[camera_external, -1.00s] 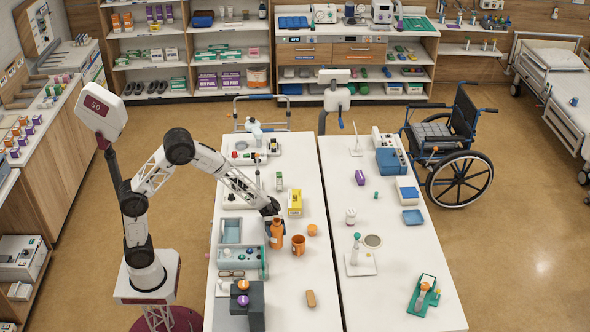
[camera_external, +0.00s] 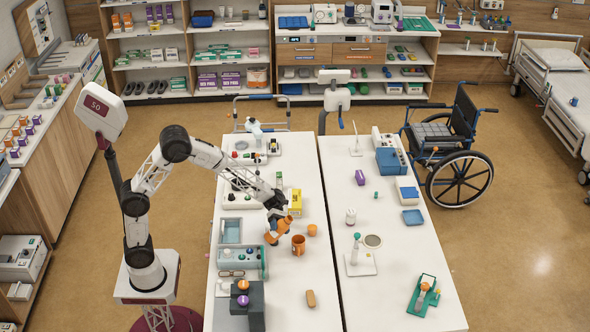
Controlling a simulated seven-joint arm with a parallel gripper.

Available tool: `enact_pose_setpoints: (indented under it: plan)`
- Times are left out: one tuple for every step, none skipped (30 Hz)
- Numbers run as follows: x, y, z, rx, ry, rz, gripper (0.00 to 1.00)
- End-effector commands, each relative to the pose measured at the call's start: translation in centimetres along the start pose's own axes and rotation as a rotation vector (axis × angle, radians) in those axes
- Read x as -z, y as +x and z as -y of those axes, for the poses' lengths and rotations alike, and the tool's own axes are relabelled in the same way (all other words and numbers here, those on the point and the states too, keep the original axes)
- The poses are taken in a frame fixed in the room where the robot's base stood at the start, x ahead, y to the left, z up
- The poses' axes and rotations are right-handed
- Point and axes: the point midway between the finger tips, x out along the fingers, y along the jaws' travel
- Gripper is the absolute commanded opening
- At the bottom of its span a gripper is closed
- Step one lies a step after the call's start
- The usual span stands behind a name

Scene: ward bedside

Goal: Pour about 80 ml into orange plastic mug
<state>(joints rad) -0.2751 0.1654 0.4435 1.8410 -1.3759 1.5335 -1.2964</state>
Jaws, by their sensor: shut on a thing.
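The orange plastic mug (camera_external: 298,246) stands upright on the left white table. My gripper (camera_external: 277,214) is shut on an orange bottle (camera_external: 280,232), behind and left of the mug. The bottle is tilted, its upper end leaning right toward the mug side and its lower end to the left. It looks raised off the table. The bottle's mouth is too small to make out, and I see no stream of liquid. The inside of the mug and any level in it cannot be made out.
A yellow box (camera_external: 296,201) stands behind the bottle. A teal-grey tray unit (camera_external: 238,258) is to the left. A gap separates the right table (camera_external: 395,270).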

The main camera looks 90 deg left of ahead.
Motion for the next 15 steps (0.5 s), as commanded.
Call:
enact_pose_setpoints:
  plan:
    - [-0.05,0.04,-0.16,0.0,-0.027,-0.008,0.35]
    - [0.05,0.04,-0.15,0.0,-0.046,-0.013,0.35]
    - [0.18,0.04,-0.14,0.001,-0.072,-0.02,0.35]
    - [0.25,0.05,-0.17,0.0,-0.09,-0.024,0.35]
    - [0.33,0.05,-0.19,0.0,-0.11,-0.029,0.35]
    - [0.43,0.06,-0.21,0.001,-0.135,-0.036,0.35]
    - [0.51,0.06,-0.23,0.001,-0.153,-0.042,0.35]
    - [0.58,0.07,-0.25,0.001,-0.172,-0.047,0.35]
    - [0.45,0.0,-0.04,0.0,-0.196,-0.053,0.35]
    - [0.39,-0.03,0.09,0.0,-0.214,-0.058,0.35]
    - [0.35,-0.06,0.21,0.0,-0.232,-0.063,0.35]
    - [0.32,-0.1,0.36,0.0,-0.258,-0.07,0.35]
    - [0.3,-0.13,0.47,0.0,-0.278,-0.076,0.35]
    - [0.28,-0.16,0.58,0.0,-0.296,-0.081,0.35]
    - [0.22,-0.2,0.72,0.0,-0.321,-0.087,0.35]
